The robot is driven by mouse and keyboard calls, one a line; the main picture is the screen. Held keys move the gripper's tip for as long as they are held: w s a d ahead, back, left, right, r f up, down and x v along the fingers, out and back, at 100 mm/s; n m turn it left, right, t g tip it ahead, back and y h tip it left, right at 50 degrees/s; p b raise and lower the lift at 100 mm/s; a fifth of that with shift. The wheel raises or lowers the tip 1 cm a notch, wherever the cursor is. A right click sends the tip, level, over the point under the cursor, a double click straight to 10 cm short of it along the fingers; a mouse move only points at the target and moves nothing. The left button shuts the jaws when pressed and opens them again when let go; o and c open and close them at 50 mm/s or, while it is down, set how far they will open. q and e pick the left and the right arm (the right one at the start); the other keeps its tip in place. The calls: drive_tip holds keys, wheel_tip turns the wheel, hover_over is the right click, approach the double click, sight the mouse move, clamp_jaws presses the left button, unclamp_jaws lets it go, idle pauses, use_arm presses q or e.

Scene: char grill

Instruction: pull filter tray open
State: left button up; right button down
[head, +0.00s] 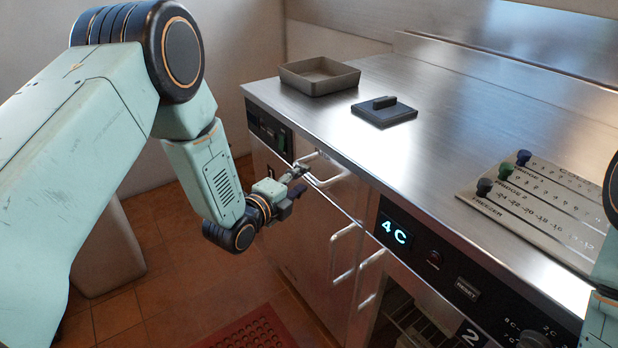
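My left gripper (301,180) is low in front of the steel counter's left front, with its two fingers apart and nothing seen between them. Its fingertips are close to a bar handle (327,172) on the upper front; I cannot tell if they touch it. A dark panel (268,131) is set in the front at the far left, above and left of the gripper. No part is clearly marked as the filter tray, so I cannot tell which front it is. My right gripper is out of view; only part of my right arm shows at the right edge.
On the steel counter (440,95) are an empty shallow pan (319,77), a dark lidded block (384,110) and a plate with knobs (535,205). More handles (345,255) and a "4C" display (394,231) are on the front. A red mat (250,330) lies on the tiled floor.

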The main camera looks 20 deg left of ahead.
sight(305, 177)
use_arm(q)
drive_tip(key=x, duration=0.3)
drive_tip(key=shift+w+a+f+b, duration=0.1)
drive_tip(key=shift+w+f+b, duration=0.05)
drive_tip(key=shift+b, duration=0.15)
drive_tip(key=shift+w+d, duration=0.2)
drive_tip(key=shift+w, duration=0.1)
drive_tip(key=shift+a, duration=0.1)
drive_tip(key=shift+c, duration=0.2)
clamp_jaws()
